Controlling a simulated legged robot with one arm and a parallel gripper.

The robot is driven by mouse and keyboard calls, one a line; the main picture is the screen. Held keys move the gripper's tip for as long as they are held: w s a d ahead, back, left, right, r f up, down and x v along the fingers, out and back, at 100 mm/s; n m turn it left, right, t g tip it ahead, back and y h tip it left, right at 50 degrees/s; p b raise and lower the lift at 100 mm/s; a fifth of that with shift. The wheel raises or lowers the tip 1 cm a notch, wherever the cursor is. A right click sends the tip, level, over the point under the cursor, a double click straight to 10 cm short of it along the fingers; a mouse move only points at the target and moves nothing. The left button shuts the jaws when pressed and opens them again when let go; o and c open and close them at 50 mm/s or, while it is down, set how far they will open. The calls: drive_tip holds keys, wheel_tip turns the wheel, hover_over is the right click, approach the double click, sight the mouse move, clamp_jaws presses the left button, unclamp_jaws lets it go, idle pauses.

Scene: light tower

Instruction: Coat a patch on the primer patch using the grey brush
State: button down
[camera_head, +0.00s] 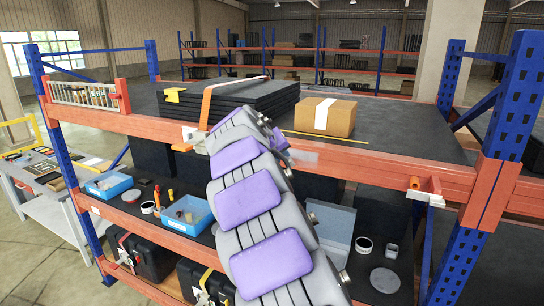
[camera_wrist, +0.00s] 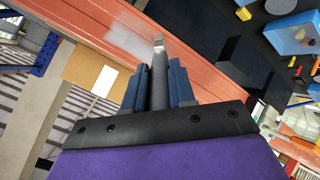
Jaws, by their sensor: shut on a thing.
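My gripper (camera_wrist: 158,78) is shut on the grey brush (camera_wrist: 159,72), with one dark blue finger on each side of its handle. The brush's pale tip points away from the gripper, over the orange beam. The primer patch (camera_wrist: 128,44) shows in the wrist view as a pale smear on the beam, just left of the brush tip. I cannot tell whether the tip touches the beam. In the head view, a pale patch (camera_head: 304,157) lies on the beam's front face, right of my arm's end. My arm hides the gripper and brush there.
A cardboard box (camera_head: 325,117) and stacked black panels (camera_head: 228,97) stand on the upper shelf. Blue bins (camera_head: 187,215) and small items sit on the lower shelf. A blue upright (camera_head: 513,115) bounds the right.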

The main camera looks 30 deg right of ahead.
drive_tip(key=s+d+b, duration=0.1)
drive_tip(key=s+d, duration=0.4)
drive_tip(key=s, duration=0.1)
drive_tip(key=shift+s+d, duration=0.2)
drive_tip(key=shift+s, duration=0.05)
idle(0.7)
drive_tip(key=w+a, duration=0.7)
drive_tip(key=w, duration=0.2)
drive_tip(key=shift+w+a, duration=0.25)
idle(1.0)
